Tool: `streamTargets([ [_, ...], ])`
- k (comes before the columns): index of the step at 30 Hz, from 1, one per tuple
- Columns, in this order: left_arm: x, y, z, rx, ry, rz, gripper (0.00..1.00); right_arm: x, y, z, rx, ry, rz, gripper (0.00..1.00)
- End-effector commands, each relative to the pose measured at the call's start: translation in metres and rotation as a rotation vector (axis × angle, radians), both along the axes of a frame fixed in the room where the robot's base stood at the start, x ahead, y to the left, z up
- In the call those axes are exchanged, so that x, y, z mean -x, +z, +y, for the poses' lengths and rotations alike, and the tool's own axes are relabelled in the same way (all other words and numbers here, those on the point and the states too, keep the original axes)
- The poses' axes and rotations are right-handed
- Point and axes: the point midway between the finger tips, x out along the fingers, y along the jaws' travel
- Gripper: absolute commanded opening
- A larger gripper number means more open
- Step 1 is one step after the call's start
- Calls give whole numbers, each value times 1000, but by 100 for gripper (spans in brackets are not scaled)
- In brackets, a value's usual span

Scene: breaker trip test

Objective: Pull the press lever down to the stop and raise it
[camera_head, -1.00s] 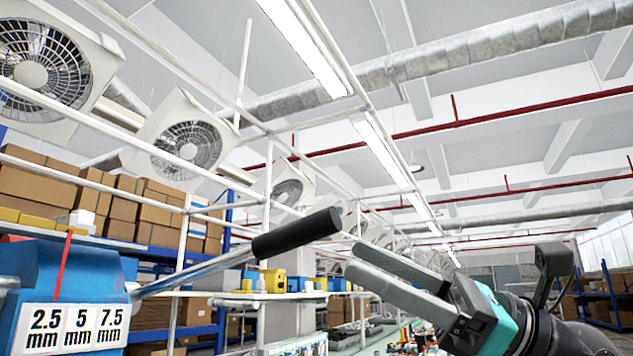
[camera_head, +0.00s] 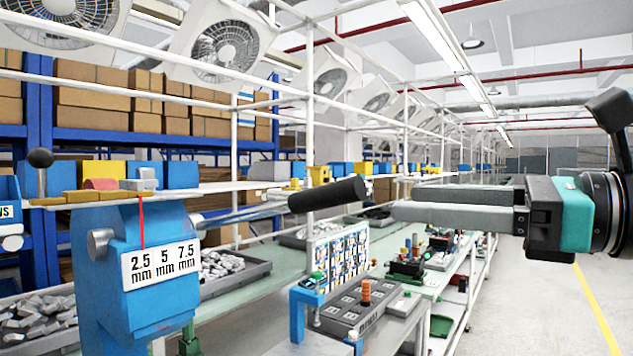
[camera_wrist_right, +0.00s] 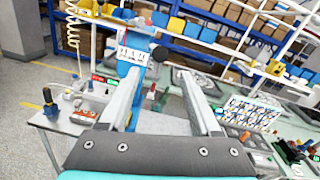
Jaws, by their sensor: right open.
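The blue press (camera_head: 150,240) stands at the left in the head view, with a white 2.5, 5, 7.5 mm scale plate (camera_head: 160,262) and a red pointer line (camera_head: 142,222). Its metal lever (camera_head: 240,214) reaches right, slightly upward, to a black grip (camera_head: 328,195). The press also shows beyond my fingers in the wrist view (camera_wrist_right: 133,54). My right gripper (camera_head: 393,208) points left in the head view, its tips close to the grip's right end. The wrist view shows its two fingers apart with nothing clamped. My left gripper is out of view.
Blue shelving with cartons (camera_head: 95,90) stands behind. The floor at the right (camera_head: 500,310) is clear.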

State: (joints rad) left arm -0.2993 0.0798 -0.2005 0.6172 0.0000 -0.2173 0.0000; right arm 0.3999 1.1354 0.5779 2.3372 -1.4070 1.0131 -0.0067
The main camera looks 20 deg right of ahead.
Motion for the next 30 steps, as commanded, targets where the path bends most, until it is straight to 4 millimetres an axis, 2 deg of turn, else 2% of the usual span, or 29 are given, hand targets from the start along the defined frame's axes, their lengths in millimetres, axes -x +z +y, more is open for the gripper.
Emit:
streamTargets([
  [30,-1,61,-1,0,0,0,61,-75,4,67,-4,5,-5,64],
])
